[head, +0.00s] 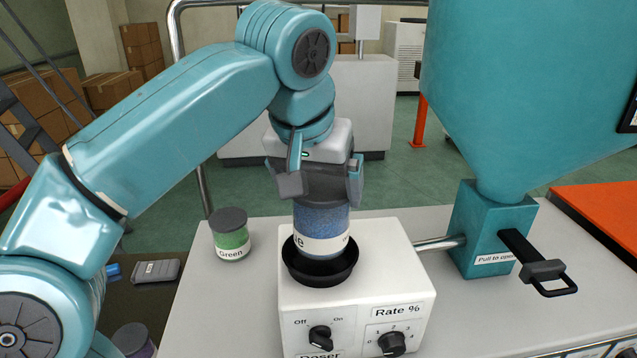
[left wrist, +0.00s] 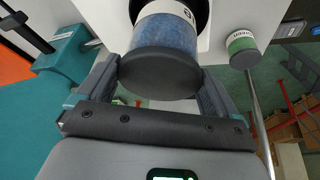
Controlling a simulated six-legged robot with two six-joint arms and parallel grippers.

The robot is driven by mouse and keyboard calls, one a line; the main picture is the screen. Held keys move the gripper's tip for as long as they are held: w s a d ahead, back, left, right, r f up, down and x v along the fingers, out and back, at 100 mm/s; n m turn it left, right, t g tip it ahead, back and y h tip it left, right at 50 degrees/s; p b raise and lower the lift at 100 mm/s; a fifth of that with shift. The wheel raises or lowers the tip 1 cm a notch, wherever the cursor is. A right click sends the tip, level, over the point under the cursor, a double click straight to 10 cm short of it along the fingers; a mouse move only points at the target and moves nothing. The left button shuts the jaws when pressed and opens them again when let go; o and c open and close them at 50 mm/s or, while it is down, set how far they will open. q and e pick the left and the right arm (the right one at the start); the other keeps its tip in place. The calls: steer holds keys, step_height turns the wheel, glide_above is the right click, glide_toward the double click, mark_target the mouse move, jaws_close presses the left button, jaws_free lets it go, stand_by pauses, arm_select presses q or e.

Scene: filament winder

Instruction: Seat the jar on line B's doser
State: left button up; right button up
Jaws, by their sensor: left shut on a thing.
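A jar of blue granules (head: 321,222) with a white label stands upright at the black round seat (head: 320,268) on top of the white doser (head: 380,250). Its lower end is at or just inside the seat's rim; I cannot tell if it is fully down. My left gripper (head: 318,190) is shut on the jar near its top from above. In the left wrist view the jar's dark lid (left wrist: 160,73) sits between the two fingers (left wrist: 160,85). The doser's front has an Off/On knob (head: 320,338) and a Rate % knob (head: 392,343). My right gripper is not in view.
A green-labelled jar (head: 231,236) stands on the table left of the doser. A teal hopper (head: 535,90) with a black pull handle (head: 540,268) stands at the right, joined to the doser by a metal pipe (head: 440,243). Another dark-lidded jar (head: 132,338) is at lower left.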

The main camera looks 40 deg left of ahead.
arm_select(q)
steer(key=shift+f+b, duration=1.3)
steer(key=shift+f, duration=0.7)
stand_by(2.4)
steer(key=o, duration=1.3)
step_height(320, 180, up, 6)
steer(key=p, duration=0.6)
steer(key=shift+r, duration=0.1)
steer(key=shift+r+p, duration=0.4)
steer(key=shift+r, duration=0.55)
steer(key=shift+s+f, duration=0.1)
